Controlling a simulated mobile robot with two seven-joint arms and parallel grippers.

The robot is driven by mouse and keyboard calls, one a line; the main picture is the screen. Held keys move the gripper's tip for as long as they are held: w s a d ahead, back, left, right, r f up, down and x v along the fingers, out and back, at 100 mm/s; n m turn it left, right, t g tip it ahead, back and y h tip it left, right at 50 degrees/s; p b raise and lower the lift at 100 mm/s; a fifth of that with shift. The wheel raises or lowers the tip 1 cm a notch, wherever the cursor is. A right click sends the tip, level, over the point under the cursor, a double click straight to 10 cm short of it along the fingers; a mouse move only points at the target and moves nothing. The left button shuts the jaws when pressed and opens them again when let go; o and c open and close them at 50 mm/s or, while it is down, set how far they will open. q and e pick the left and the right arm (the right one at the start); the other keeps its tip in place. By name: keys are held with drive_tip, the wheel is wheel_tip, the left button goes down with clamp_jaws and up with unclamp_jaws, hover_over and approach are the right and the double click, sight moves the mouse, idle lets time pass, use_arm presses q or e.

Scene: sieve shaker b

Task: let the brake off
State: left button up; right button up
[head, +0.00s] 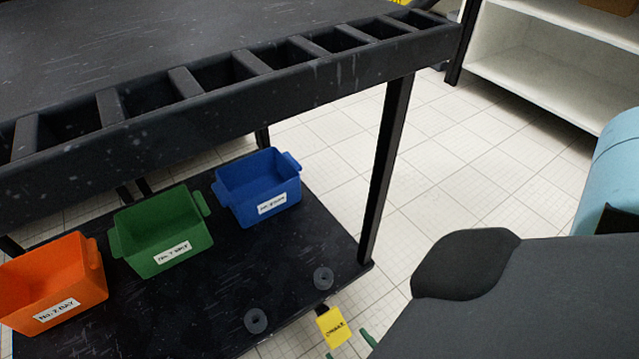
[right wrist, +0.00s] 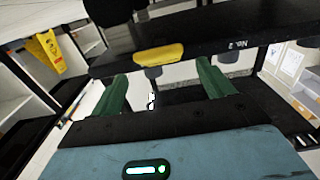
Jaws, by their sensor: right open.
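The yellow brake pedal (head: 333,327), with dark lettering, sticks out from the front edge of the cart's lower shelf near its right corner. It also shows in the right wrist view (right wrist: 158,58), under a dark edge. My right gripper (head: 349,347) is open, and its two green fingers show just in front of the pedal in the head view. In the right wrist view the green fingers (right wrist: 163,88) stand wide apart, with the pedal seen between and beyond them. I cannot tell whether they touch it. My left gripper is not in view.
The dark cart's lower shelf (head: 190,310) holds orange (head: 70,275), green (head: 165,238) and blue (head: 258,188) bins. Two dark discs (head: 256,320) lie near the pedal. A cart leg (head: 386,165) rises at the shelf's right corner.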

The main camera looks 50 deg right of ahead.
sight(338, 335)
drive_tip(key=shift+f, duration=0.25)
drive_tip(key=shift+b+x, duration=0.9)
drive_tip(key=shift+x, duration=3)
drive_tip(key=c, duration=1.4)
